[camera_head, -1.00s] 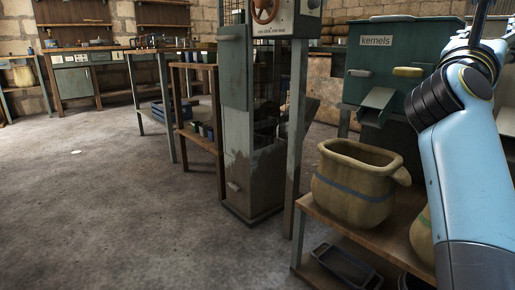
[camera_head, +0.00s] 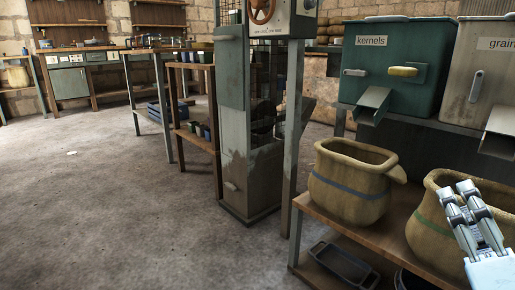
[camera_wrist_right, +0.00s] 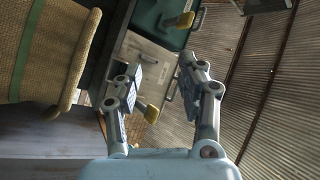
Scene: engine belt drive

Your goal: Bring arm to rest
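My right gripper (camera_head: 458,190) shows at the lower right of the head view, in front of the green-striped sack (camera_head: 430,222). In the right wrist view the two fingers of my right gripper (camera_wrist_right: 163,78) stand apart with nothing held between them. The green-striped sack (camera_wrist_right: 40,50) is at the left of that view, beside the gripper and not between its fingers. My left gripper and left arm are not in view.
A blue-striped sack (camera_head: 350,185) stands on the wooden shelf (camera_head: 345,226). Behind are the green kernels bin (camera_head: 395,60) and the pale grain bin (camera_head: 480,75), with chutes. A tall metal cabinet (camera_head: 248,165) stands in the middle. The floor (camera_head: 100,210) at left is clear.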

